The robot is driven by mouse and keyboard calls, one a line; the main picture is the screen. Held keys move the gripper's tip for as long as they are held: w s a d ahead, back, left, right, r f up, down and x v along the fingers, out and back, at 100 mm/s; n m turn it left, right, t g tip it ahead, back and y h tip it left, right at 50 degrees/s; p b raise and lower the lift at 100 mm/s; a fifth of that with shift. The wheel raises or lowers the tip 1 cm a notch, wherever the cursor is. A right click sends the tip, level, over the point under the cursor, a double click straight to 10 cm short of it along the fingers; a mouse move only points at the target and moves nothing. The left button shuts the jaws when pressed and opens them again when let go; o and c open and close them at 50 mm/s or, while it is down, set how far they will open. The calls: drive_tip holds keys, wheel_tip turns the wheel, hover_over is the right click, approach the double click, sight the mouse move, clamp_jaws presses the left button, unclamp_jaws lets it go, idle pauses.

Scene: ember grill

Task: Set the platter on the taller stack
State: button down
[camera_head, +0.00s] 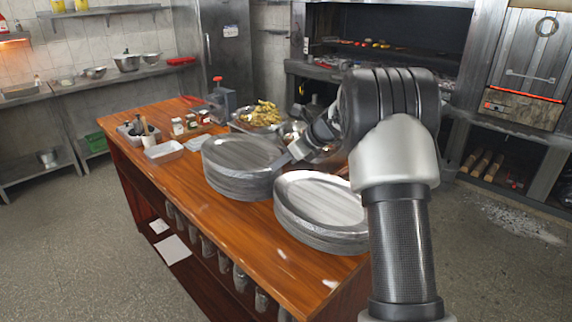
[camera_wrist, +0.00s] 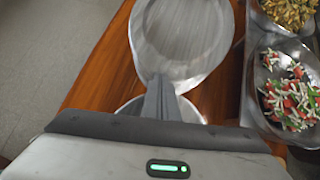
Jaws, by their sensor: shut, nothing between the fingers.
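Two stacks of oval metal platters stand on the wooden counter. The back stack (camera_head: 240,153) is left of centre in the head view, and the front stack (camera_head: 322,200) is nearer and to its right. I cannot tell clearly which is taller. My gripper (camera_head: 281,162) is shut and empty, close to the right rim of the back stack. In the wrist view, my gripper's fingertips (camera_wrist: 160,80) are together at the near rim of the back stack (camera_wrist: 182,35). Part of the front stack (camera_wrist: 131,112) shows below the fingers. Whether the fingers touch a rim is unclear.
A tray of yellow food (camera_head: 262,115) lies behind the stacks. A metal bowl of chopped red, white and green food (camera_wrist: 290,90) is to the right in the wrist view. A clear container (camera_head: 164,150) and small jars (camera_head: 178,126) stand at the counter's back left. The counter's near left is bare.

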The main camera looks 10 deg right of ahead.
drive_tip(key=shift+r, duration=0.1)
drive_tip(key=shift+w+a+r+p, duration=0.1)
drive_tip(key=shift+w+a+p, duration=0.15)
drive_tip(key=shift+p, duration=0.3)
drive_tip(key=shift+w+a+p, duration=0.2)
drive_tip(key=shift+a+p, duration=0.05)
drive_tip(key=shift+p, duration=0.2)
drive_tip(key=shift+w+a, duration=0.1)
drive_tip(key=shift+f, duration=0.25)
